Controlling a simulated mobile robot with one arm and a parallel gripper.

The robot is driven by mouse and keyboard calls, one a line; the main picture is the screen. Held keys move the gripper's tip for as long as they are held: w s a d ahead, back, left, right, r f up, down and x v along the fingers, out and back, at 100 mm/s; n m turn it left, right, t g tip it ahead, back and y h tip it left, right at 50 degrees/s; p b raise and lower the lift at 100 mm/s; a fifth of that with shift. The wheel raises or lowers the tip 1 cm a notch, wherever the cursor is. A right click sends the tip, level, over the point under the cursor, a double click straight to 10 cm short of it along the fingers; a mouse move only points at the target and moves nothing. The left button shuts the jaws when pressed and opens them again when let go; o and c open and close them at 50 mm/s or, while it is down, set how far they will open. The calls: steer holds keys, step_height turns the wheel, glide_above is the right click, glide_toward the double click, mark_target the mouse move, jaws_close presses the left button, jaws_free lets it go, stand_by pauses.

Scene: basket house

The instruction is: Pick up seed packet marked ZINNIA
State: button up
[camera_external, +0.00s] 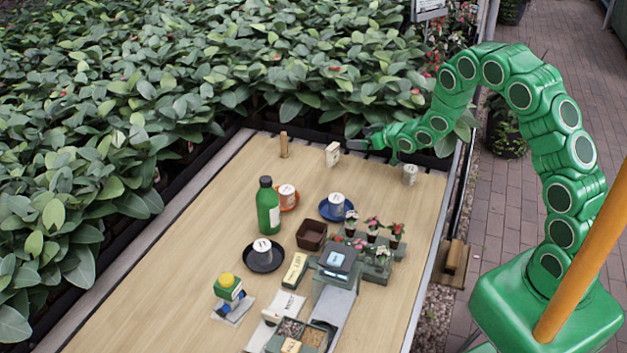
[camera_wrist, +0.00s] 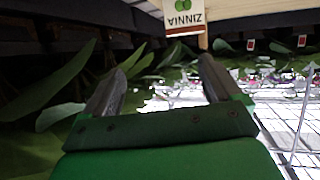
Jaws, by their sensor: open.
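The ZINNIA seed packet (camera_wrist: 184,14) shows at the top of the wrist view, white and red with its lettering upside down and its edge cut off by the frame. It seems to be the small pale upright packet (camera_external: 332,154) at the far end of the table in the external view; its lettering is not legible there. My gripper (camera_external: 357,139) is just to the right of and behind that packet, near the table's far edge. In the wrist view my gripper (camera_wrist: 162,68) has its fingers spread and empty, with the packet beyond the fingertips and not between them.
A wooden peg (camera_external: 283,145) stands left of the packet and a pale cup (camera_external: 410,174) to its right. A green bottle (camera_external: 268,206), cups on saucers, potted flowers (camera_external: 372,230) and a scale (camera_external: 337,262) crowd the table's middle. Dense leafy plants (camera_external: 200,80) border the table.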

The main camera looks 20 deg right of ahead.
mark_target(334, 147)
steer(key=shift+w+a+f+n+t+y, duration=0.1)
steer(key=shift+w+a+f+y, duration=0.35)
steer(key=shift+a, duration=0.5)
steer(key=shift+w+a+f+n+t+y, duration=0.1)
steer(key=shift+w+a+f+y, duration=0.1)
steer(key=shift+w+a+f, duration=0.5)
steer(key=shift+w+a+f+n+t+y, duration=0.1)
steer(key=shift+w+a+f+y, duration=0.25)
steer(key=shift+a+f, duration=0.6)
steer(key=x, duration=0.3)
steer(key=shift+s+a+f, duration=0.1)
steer(key=shift+a+f, duration=0.1)
steer(key=shift+a, duration=0.1)
steer(key=shift+w+a+f, duration=0.1)
steer(key=shift+w+a, duration=0.15)
steer(key=shift+w, duration=0.2)
steer(key=c, duration=1)
steer(key=shift+c, duration=0.2)
